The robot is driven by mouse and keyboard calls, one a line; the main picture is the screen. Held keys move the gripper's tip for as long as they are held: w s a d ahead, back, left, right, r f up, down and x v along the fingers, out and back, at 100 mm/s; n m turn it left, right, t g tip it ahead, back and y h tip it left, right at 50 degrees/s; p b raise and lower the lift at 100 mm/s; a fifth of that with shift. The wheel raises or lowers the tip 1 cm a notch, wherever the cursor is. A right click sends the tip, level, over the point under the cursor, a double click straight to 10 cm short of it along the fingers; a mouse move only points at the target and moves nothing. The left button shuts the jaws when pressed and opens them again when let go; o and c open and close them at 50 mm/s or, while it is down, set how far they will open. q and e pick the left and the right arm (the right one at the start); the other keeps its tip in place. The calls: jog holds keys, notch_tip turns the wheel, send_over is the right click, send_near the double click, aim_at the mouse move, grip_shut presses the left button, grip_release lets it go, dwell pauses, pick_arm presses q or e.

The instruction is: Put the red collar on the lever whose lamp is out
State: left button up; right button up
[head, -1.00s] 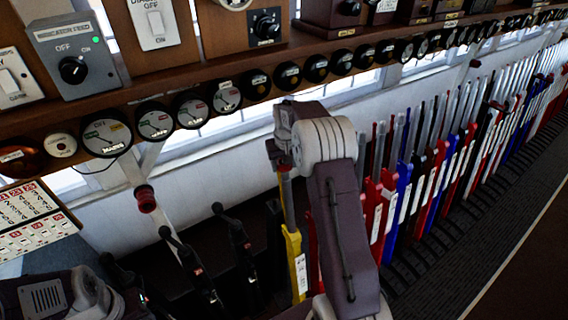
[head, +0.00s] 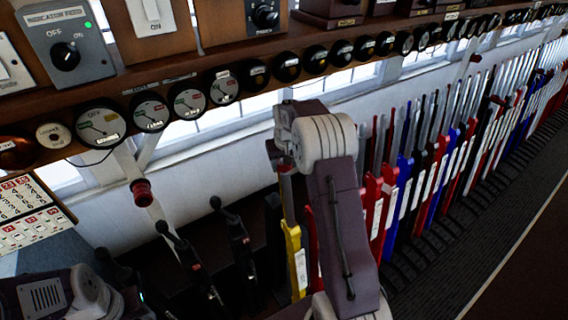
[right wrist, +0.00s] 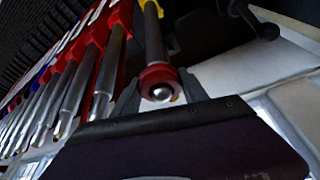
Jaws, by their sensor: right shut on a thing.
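The red collar (right wrist: 158,74) shows in the right wrist view as a ring between the two grey fingers of my right gripper (right wrist: 160,86), which is shut on it. A rounded silver lever end shows inside the ring, and the grey shaft (right wrist: 154,40) runs on behind it, so the collar appears to be around the lever's top. This shaft leads to a yellow lever (head: 294,262), seen left of my right forearm in the head view. My forearm and wrist hide most of the grip there. My left gripper (head: 132,298) is low at the left, its fingers unclear. I cannot tell which lamp is out.
A long row of red, blue and white levers (head: 405,190) stands right of my right arm. A shelf with round dials (head: 150,112) runs above. A red fitting (head: 141,192) is on a white post.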

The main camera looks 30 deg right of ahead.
jog(key=shift+f, duration=0.15)
jog(key=o, duration=1.4)
jog(key=shift+c, duration=0.2)
jog(key=shift+o, duration=0.8)
jog(key=shift+p+v, duration=0.7)
jog(key=shift+v, duration=0.4)
jog(key=shift+p+v, duration=2.05)
jog(key=shift+v, duration=1.4)
